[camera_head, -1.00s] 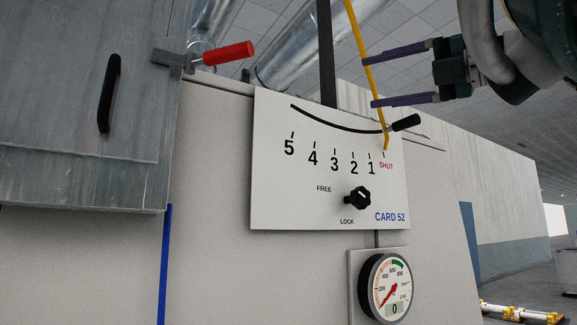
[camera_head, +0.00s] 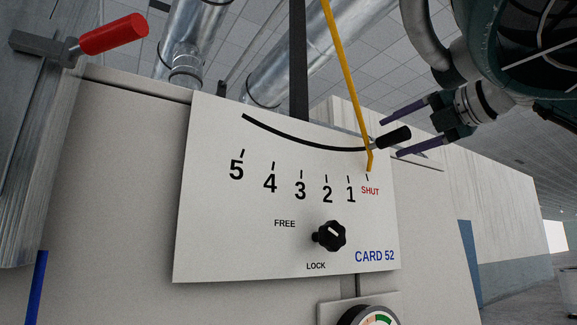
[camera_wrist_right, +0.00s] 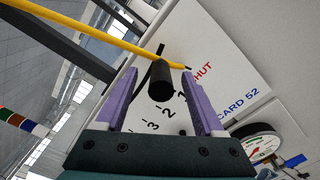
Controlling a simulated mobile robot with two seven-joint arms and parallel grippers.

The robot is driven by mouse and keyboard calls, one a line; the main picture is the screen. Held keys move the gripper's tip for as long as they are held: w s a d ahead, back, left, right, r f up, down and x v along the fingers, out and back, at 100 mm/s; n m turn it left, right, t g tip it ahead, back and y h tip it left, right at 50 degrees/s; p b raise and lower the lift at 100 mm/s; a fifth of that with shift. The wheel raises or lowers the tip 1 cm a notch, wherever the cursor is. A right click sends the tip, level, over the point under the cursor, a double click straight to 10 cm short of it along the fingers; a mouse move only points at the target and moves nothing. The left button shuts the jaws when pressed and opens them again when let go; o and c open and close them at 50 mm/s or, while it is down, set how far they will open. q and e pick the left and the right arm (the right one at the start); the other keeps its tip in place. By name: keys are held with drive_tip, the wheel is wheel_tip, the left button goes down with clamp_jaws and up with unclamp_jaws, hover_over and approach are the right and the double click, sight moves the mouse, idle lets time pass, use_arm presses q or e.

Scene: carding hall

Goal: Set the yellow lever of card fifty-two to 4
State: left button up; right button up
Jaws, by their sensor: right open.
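The yellow lever (camera_head: 346,80) slants down across the white CARD 52 panel (camera_head: 215,220). In the right wrist view the handle (camera_wrist_right: 160,85) lies between the two fingers, with gaps at both sides. My left gripper is not in view.
A black knob (camera_head: 330,235) sits between FREE and LOCK on the panel; I cannot tell its setting. A gauge (camera_head: 370,316) is below. A red handle (camera_head: 113,34) is at upper left. A dark upright bar (camera_head: 298,60) stands behind the panel.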

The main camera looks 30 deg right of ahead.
drive_tip(key=shift+w, duration=0.75)
clamp_jaws()
idle(0.9)
